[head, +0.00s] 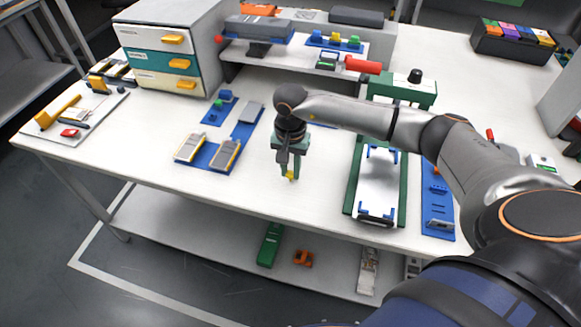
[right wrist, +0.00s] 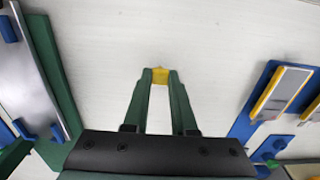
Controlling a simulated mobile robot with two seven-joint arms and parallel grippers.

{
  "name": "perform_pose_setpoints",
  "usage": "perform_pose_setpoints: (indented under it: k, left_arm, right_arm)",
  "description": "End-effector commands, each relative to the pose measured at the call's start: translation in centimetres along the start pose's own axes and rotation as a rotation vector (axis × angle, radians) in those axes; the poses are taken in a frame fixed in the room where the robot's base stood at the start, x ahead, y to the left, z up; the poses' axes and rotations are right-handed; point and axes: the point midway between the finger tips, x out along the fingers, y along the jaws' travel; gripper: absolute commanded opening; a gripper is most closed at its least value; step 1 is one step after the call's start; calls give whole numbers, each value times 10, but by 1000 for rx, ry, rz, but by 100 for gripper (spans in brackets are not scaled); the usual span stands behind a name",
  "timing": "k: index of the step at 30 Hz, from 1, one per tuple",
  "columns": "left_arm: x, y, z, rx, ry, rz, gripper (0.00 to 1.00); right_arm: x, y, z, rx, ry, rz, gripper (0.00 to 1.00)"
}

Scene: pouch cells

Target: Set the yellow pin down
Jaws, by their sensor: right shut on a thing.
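The yellow pin (head: 290,176) is between the fingertips of my right gripper (head: 289,172), over the white table top in the middle of the head view. In the right wrist view the pin (right wrist: 160,76) shows as a small yellow block between the green fingers, and the gripper (right wrist: 160,80) is shut on it. Bare white table lies around and beyond the tips. I cannot tell whether the pin touches the table. My left gripper is not in view.
Left of the gripper is a blue fixture with grey-and-yellow cells (head: 209,158). Right is a green-framed tray (head: 348,206), with a blue rack (head: 438,215) beyond it. A drawer cabinet (head: 163,64) and shelf (head: 285,58) stand behind. The table between fixture and tray is clear.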

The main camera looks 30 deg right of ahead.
Motion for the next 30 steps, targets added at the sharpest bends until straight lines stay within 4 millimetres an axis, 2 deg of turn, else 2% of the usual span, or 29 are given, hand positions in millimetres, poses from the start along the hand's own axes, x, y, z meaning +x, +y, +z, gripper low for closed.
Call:
perform_pose_setpoints:
  k: [3,4,12,23,26,30]
  left_arm:
    - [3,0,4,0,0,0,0]
    - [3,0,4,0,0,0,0]
    - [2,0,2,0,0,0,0]
    - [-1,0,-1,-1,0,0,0]
    - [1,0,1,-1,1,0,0]
    - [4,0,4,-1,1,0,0]
  right_arm:
    - [5,0,0,0,0,0,0]
    - [4,0,0,0,0,0,26]
    - [3,0,0,0,0,0,55]
    - [-4,0,0,1,1,-1,55]
    - [-20,-1,-1,-1,3,-4,55]
    - [-50,-1,-1,0,4,-5,55]
